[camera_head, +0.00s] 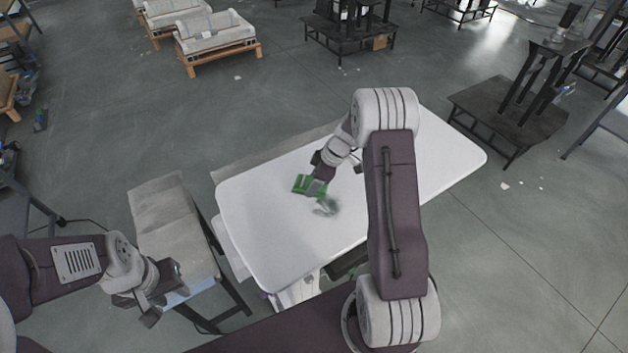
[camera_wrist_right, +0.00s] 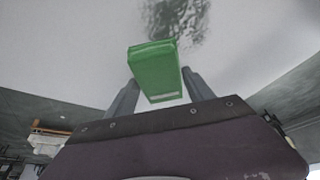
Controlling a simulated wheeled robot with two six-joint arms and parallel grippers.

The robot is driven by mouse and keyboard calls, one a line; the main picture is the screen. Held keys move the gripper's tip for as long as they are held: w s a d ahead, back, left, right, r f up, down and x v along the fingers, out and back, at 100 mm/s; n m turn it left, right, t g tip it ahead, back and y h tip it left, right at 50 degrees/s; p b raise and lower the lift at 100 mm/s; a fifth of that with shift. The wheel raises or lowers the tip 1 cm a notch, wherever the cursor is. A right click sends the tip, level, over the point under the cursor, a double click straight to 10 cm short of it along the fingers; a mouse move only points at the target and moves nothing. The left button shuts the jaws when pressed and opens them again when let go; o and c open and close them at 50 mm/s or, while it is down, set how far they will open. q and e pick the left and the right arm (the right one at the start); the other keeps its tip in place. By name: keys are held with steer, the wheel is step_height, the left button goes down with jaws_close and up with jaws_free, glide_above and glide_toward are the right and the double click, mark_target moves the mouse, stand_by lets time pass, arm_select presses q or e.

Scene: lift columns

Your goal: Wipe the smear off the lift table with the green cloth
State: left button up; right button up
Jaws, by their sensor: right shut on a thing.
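The lift table (camera_head: 265,230) has a white top with rounded corners. A grey smear (camera_head: 328,207) lies on it near the middle; in the right wrist view the smear (camera_wrist_right: 176,18) is at the top, just beyond the cloth. The green cloth (camera_head: 302,184) shows as a folded block and is between the fingers of my right gripper (camera_head: 316,183). In the right wrist view the cloth (camera_wrist_right: 155,72) sits between both fingers. I cannot tell whether it touches the table. My left gripper (camera_head: 163,300) is off the table at the lower left; its jaw opening is unclear.
A grey padded bench (camera_head: 165,215) stands just left of the table. A dark metal stand (camera_head: 510,110) is at the right, and pallets with wrapped loads (camera_head: 215,35) are at the back. The tabletop is otherwise clear, with my right arm crossing above it.

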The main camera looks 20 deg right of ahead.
steer(key=shift+f+b, duration=1)
steer(key=shift+b, duration=0.2)
stand_by(0.3)
